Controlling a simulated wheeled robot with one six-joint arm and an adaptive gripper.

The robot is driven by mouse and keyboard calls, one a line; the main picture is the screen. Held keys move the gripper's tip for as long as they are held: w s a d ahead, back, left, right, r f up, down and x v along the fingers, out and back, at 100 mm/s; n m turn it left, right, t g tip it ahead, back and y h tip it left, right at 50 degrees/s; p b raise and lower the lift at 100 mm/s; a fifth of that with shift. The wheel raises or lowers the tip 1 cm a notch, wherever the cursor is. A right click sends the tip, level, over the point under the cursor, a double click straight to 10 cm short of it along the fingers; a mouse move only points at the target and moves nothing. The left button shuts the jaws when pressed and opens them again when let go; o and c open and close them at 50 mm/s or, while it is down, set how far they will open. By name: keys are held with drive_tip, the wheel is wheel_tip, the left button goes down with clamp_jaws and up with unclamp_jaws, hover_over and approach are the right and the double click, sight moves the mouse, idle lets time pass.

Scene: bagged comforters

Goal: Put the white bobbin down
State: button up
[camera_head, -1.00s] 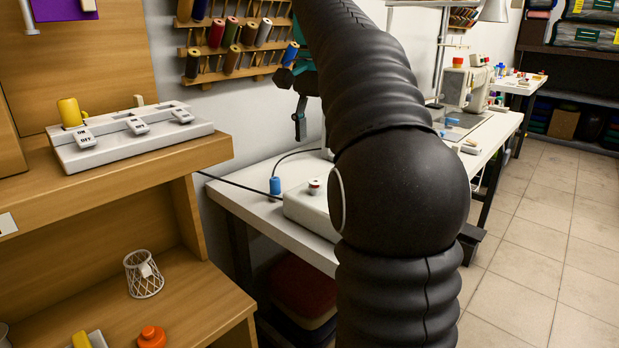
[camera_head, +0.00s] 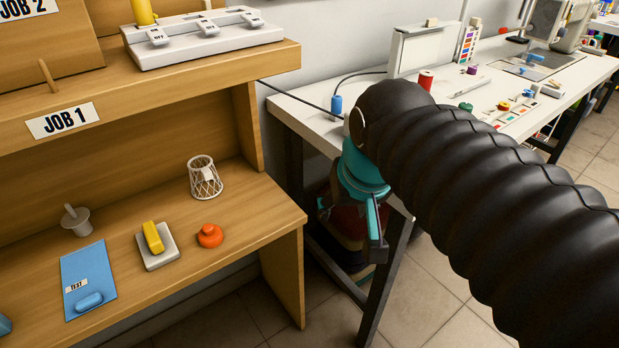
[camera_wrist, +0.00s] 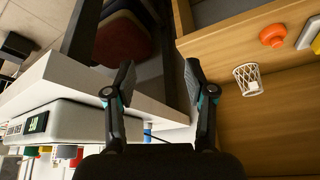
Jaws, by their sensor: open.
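My gripper (camera_head: 352,232) hangs between the wooden shelf unit and the white sewing table, fingers pointing down. In the wrist view its fingers (camera_wrist: 159,72) are spread wide with nothing between them. A white wire basket (camera_head: 194,188) stands upright on the lower wooden shelf, left of my gripper. A small white piece (camera_head: 208,174) shows in or against the basket; I cannot tell whether it is the white bobbin. The basket also shows in the wrist view (camera_wrist: 240,76), well to the right of the fingers. No other clearly white bobbin is visible.
The table edge (camera_head: 300,121) is close to my gripper. A red spool (camera_head: 425,80) stands on the table.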

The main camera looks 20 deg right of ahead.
drive_tip(key=s+a+f+n, duration=0.1)
drive_tip(key=s+f, duration=0.2)
drive_tip(key=f, duration=0.2)
drive_tip(key=shift+n+t, duration=0.3)
